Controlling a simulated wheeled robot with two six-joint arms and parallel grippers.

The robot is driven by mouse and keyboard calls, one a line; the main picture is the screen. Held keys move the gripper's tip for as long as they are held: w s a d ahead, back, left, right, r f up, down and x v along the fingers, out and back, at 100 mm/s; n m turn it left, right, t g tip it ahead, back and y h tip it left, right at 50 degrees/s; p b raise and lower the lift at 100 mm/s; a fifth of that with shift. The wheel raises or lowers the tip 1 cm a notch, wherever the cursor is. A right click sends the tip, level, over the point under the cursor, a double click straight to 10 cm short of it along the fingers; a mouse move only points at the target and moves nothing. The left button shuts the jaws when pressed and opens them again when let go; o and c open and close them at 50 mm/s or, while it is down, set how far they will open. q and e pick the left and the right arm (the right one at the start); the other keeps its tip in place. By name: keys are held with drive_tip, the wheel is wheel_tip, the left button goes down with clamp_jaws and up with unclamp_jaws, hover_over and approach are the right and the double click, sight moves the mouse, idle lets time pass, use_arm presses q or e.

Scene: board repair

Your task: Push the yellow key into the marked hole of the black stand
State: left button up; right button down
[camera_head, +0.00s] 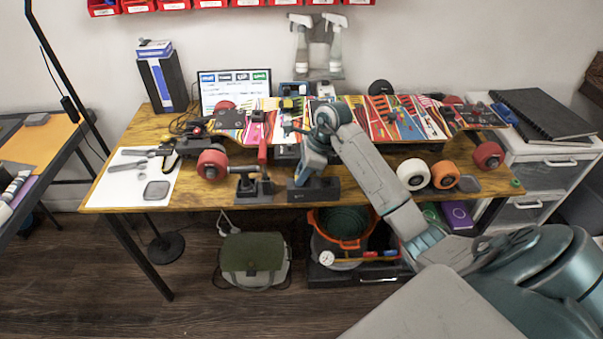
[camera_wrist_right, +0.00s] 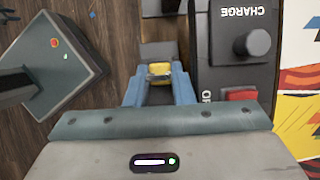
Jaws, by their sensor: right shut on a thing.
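My right gripper (camera_head: 305,177) points down at the front edge of the table. In the right wrist view its blue fingers (camera_wrist_right: 158,80) are shut on the yellow key (camera_wrist_right: 159,70). The low black stand (camera_head: 314,191) sits at the table's front edge, at the fingertips. In the right wrist view a dark grey block, seemingly the stand (camera_wrist_right: 157,50), shows just past the key. I cannot tell whether the key touches it. The marked hole is hidden or too small to make out. My left gripper is not in view.
A black box marked CHARGE (camera_wrist_right: 236,70), with a knob and red switch, lies close beside the right fingers. A black fixture with a post (camera_head: 250,187) stands left of the stand. Colourful skateboard decks (camera_head: 395,118) with wheels lie behind. The front left holds a white mat (camera_head: 122,190).

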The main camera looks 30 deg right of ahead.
drive_tip(key=shift+f, duration=0.2)
drive_tip(key=c, duration=1.2)
unclamp_jaws()
drive_tip(key=shift+r, duration=0.1)
drive_tip(key=shift+o, duration=0.2)
drive_tip(key=shift+a, duration=0.1)
drive_tip(key=shift+r, duration=0.1)
drive_tip(key=shift+c, duration=1)
drive_tip(key=shift+w, duration=0.1)
drive_tip(key=shift+r, duration=0.3)
drive_tip(key=shift+r+p, duration=0.4)
drive_tip(key=shift+r, duration=0.8)
